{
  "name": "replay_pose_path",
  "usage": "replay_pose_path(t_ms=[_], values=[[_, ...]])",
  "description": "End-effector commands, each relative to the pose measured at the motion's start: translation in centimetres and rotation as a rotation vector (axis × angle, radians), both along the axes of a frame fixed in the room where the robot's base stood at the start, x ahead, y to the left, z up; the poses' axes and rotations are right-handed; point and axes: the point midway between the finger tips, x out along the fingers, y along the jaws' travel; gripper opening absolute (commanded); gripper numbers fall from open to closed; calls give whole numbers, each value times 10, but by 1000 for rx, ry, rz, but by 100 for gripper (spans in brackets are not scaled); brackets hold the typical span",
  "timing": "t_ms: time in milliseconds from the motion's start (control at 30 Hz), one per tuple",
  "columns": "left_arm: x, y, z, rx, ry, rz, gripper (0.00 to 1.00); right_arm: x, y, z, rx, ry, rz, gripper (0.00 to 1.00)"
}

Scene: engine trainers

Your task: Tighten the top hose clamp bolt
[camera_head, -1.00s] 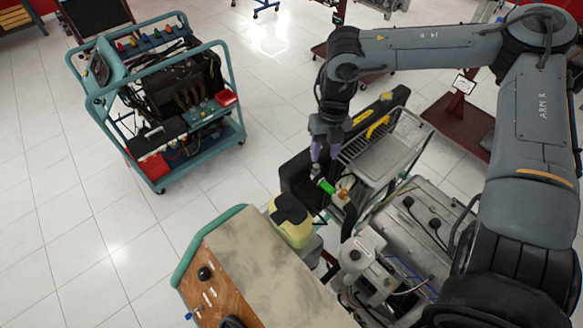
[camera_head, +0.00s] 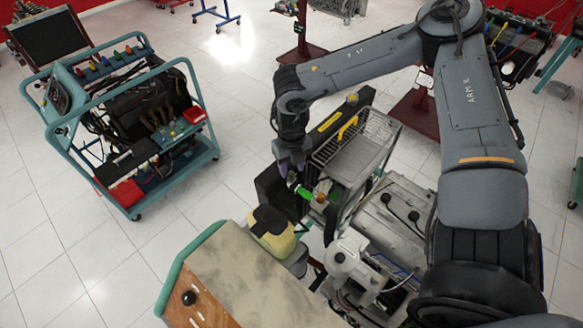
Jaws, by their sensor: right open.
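My right gripper (camera_head: 291,176) points down at the top front of the engine trainer (camera_head: 400,215), by the black radiator area. Its jaws are open, with purple-grey fingers. A small bright green part (camera_head: 304,192) lies just below and to the right of the fingertips, and a small orange-brown part (camera_head: 320,197) is right of it. I cannot tell whether the fingers touch the green part. The top hose clamp and its bolt are too small to make out here. My left gripper is out of view.
A yellow container with a black top (camera_head: 272,230) stands close below the gripper. A wire-grille tray (camera_head: 358,150) is right of the gripper. A teal-framed engine cart (camera_head: 210,125) stands left, with clear floor between.

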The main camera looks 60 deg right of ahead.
Motion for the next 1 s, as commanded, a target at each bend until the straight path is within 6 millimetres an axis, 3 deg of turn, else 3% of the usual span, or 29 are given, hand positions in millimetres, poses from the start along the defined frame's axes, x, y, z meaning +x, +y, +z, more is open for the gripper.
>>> replay_pose_path(t_ms=[200,567,867,1000], values=[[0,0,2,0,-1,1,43,0,0,-15,0,0,0,46],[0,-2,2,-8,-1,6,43,0,0,-18,-1,-1,0,46],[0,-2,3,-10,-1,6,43,0,0,-18,-1,-1,0,3],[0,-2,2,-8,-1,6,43,0,0,-18,-1,-1,0,0]])
